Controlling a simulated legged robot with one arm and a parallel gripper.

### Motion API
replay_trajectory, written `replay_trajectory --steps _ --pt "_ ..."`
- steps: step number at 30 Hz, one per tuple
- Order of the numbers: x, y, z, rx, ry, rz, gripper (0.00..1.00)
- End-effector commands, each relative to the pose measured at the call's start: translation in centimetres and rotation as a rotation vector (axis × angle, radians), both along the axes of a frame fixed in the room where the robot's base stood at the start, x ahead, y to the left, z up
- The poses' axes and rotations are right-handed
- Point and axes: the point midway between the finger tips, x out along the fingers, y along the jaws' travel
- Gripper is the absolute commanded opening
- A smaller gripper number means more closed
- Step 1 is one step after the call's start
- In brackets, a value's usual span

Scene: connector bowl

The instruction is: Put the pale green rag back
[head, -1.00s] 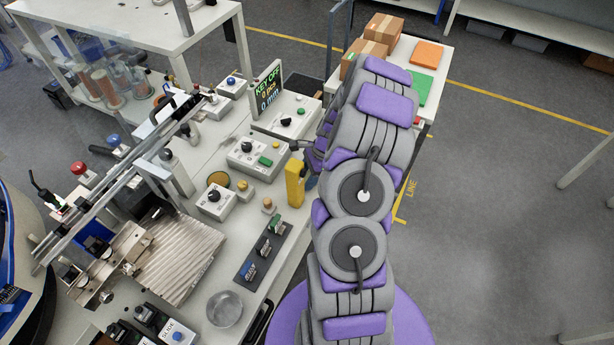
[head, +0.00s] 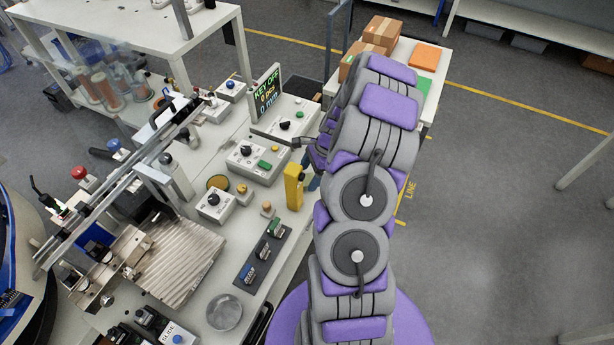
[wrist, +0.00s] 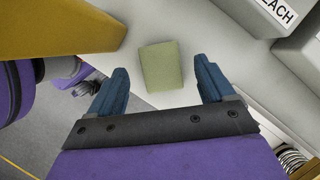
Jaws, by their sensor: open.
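The pale green rag (wrist: 161,66) is a small, flat, folded rectangle lying on the light work surface in the wrist view. My gripper (wrist: 161,85) is open, with one blue fingertip on each side of the rag's near end. There is a visible gap between each fingertip and the rag, and nothing is held. The height of the fingertips above the surface is hard to judge. In the head view my arm hides the rag and most of the gripper.
A yellow upright container (head: 293,187) stands close to the gripper; its yellow side (wrist: 60,25) fills the wrist view's upper left. A grey box (wrist: 262,15) lettered "EACH" is at upper right. Control boxes (head: 257,163) crowd the bench. Open floor lies right of my arm.

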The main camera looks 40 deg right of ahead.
Motion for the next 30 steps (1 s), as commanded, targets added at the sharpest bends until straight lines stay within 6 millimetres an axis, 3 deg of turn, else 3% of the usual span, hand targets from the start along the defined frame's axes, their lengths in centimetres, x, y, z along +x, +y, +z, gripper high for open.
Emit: replay_trajectory --steps 6,13,30 --pt "-0.6 -1.6 4.5 -0.004 -0.004 -0.002 0.82" --pt "-1.3 -3.0 7.9 0.001 -0.001 -0.001 0.82" --pt "-1.4 -3.3 8.6 0.000 0.000 0.000 0.82"
